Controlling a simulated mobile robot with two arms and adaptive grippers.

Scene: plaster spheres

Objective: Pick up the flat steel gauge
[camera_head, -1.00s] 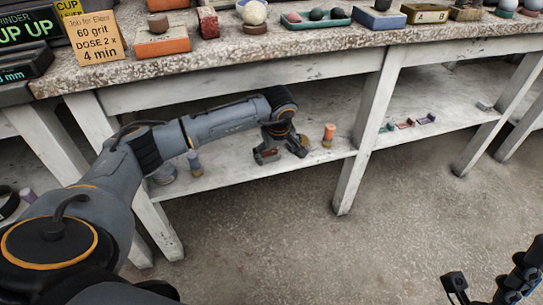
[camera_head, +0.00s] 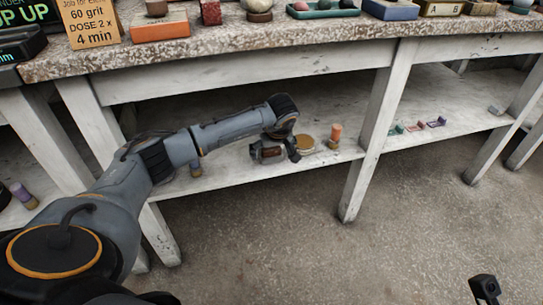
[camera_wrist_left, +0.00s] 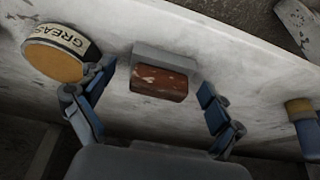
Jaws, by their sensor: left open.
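My left gripper (camera_head: 273,153) is open over the lower shelf, under the bench top. In the left wrist view its fingers (camera_wrist_left: 157,80) stand apart on either side of a flat-sided grey block (camera_wrist_left: 165,54) with a worn reddish-brown block (camera_wrist_left: 158,83) against its near face. There is a gap on both sides. I cannot tell for certain whether the grey piece is the steel gauge. In the head view this pair is small and partly hidden by the gripper. Part of my right gripper (camera_head: 486,290) shows at the bottom right; its jaws cannot be read.
A round tin marked GREASE (camera_wrist_left: 55,60) stands close by the left finger; it also shows in the head view (camera_head: 304,144). An orange-topped cylinder (camera_head: 335,135) is beside it. A table leg (camera_head: 367,140) stands farther right. Small coloured pieces (camera_head: 418,126) lie beyond the leg.

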